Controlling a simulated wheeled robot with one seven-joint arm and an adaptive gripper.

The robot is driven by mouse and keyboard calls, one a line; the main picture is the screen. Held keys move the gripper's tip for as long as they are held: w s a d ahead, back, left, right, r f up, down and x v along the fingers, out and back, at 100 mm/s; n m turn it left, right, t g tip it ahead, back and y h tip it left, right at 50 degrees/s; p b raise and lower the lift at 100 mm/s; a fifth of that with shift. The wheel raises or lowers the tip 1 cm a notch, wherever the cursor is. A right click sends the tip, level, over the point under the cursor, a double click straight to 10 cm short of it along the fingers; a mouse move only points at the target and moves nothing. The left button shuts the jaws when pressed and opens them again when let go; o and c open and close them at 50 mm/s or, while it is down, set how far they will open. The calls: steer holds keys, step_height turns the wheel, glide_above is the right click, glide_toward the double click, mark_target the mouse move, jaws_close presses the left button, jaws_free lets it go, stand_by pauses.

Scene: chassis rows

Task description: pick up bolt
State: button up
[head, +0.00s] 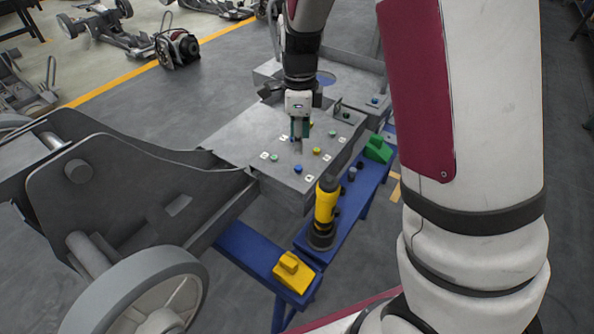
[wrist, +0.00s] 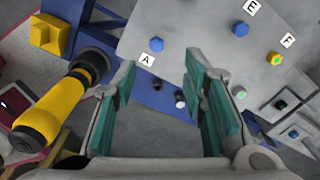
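Several coloured bolts stand on a grey plate (head: 240,140), including a blue bolt (head: 297,169), a yellow bolt (head: 317,150) and a green bolt (head: 273,157). The wrist view shows a blue bolt (wrist: 156,44) by label A, another blue bolt (wrist: 240,29) by label E and a yellow-green bolt (wrist: 274,58) by label F. A dark bolt-like piece (wrist: 157,85) and a pale-topped one (wrist: 180,98) show between the fingers, beyond the plate's edge. My gripper (head: 300,128) is over the plate; in the wrist view (wrist: 160,68) its teal-padded fingers are apart and empty.
A yellow-and-black tool (head: 325,212) stands upright on a blue bench (head: 250,252) beside the plate. A yellow block (head: 292,274) and a green block (head: 377,149) are also on the bench. A wheeled chassis (head: 150,190) fills the left.

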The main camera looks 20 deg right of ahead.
mark_target(298, 167)
steer(key=f+b, duration=0.1)
steer(key=f, duration=0.3)
steer(key=f+b, duration=0.1)
steer(key=f, duration=0.4)
steer(key=shift+s+a, duration=0.2)
jaws_close()
